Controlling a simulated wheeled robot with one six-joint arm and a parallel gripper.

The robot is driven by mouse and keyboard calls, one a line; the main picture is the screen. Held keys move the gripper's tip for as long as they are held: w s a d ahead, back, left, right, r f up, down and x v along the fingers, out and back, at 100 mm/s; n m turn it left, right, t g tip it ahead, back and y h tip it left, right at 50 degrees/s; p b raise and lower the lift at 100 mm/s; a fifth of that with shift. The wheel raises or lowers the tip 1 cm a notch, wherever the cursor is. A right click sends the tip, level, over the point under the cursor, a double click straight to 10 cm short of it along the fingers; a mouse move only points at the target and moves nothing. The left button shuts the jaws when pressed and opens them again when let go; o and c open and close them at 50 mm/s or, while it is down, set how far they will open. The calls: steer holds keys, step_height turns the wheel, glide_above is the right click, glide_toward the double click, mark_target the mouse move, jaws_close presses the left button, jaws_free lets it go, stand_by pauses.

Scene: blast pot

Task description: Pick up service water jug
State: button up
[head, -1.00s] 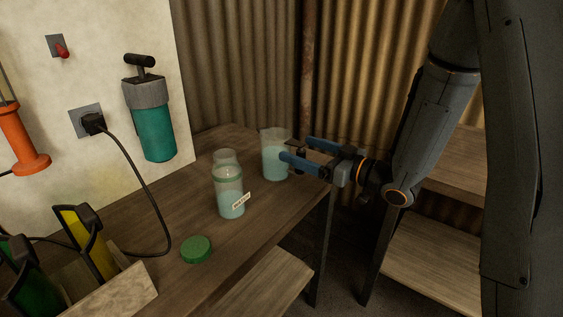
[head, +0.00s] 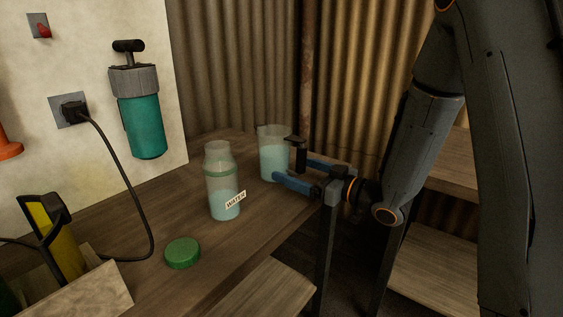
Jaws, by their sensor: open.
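A clear, open-topped jug (head: 272,152) with a spout at its left rim and pale blue liquid inside stands upright on the wooden bench. A clear bottle (head: 221,184) with a green neck band, pale blue liquid and a tag reading "WATER" stands in front and to the left of it. My gripper (head: 290,170) is open at the jug's right side, its blue fingers pointing left. The nearer fingertip overlaps the jug's lower right edge in the picture; the farther one is just right of the jug. I cannot tell whether either touches it.
A green lid (head: 182,253) lies on the bench (head: 225,245) in front of the bottle. A wooden box (head: 90,289) with a yellow-faced item stands at the lower left. A teal canister (head: 141,125) hangs on the wall beside a plugged-in black cable (head: 139,190). Corrugated metal stands behind.

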mark_target(286, 166)
steer(key=x, duration=0.6)
steer(key=shift+s+a+p, duration=0.1)
steer(key=shift+s+p, duration=0.05)
steer(key=shift+p, duration=0.2)
steer(key=c, duration=1.5)
steer(key=shift+c, duration=0.2)
steer(key=shift+r, duration=0.15)
